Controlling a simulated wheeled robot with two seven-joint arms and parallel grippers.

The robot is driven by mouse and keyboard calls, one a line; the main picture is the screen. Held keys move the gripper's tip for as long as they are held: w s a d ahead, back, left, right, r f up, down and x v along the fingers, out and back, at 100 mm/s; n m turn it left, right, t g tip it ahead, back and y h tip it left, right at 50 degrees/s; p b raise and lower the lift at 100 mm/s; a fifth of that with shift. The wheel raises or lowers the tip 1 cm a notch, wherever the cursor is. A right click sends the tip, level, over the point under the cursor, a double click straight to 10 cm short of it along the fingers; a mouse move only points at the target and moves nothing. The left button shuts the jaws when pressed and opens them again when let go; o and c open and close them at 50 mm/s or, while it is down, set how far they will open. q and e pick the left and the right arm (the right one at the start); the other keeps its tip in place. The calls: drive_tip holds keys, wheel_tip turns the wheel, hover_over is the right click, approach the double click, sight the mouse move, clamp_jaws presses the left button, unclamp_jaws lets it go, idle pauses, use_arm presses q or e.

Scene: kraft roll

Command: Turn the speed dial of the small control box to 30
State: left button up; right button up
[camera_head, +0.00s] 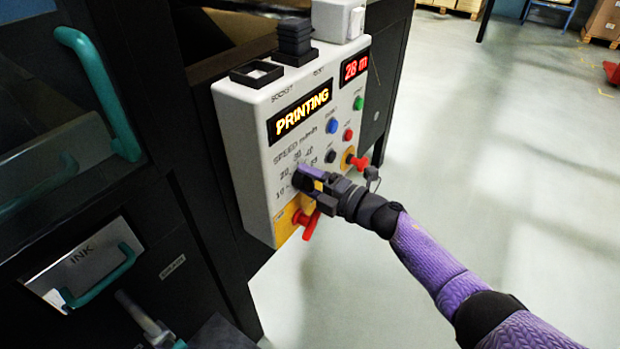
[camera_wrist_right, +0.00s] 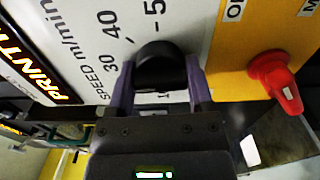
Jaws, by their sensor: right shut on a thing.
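The small control box (camera_head: 240,150) is a pale panel on the dark machine, with a lit PRINTING display (camera_head: 301,112). My right gripper (camera_head: 312,180) is shut on the dial, one purple finger on each side of the knob. The fingers and knob hide part of the scale, and I cannot tell which number the dial points to. My left gripper is not in view.
A red handle (camera_head: 308,222) on a yellow plate sits below the dial, close to my right gripper. A red knob (camera_head: 360,162) and several coloured buttons lie to the right. A red display (camera_head: 355,66) reads 28 m. Open floor (camera_head: 480,150) lies right of the machine.

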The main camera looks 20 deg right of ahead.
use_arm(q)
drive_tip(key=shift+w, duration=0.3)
use_arm(e)
drive_tip(key=shift+m, duration=0.3)
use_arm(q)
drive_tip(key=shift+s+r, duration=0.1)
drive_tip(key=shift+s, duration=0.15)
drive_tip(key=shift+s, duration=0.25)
use_arm(e)
drive_tip(key=o, duration=1.3)
drive_tip(key=shift+c, duration=0.2)
drive_tip(key=shift+s+d, duration=0.25)
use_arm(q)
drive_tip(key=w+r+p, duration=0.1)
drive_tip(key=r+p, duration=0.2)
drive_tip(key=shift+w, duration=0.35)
use_arm(e)
drive_tip(key=v, duration=0.9)
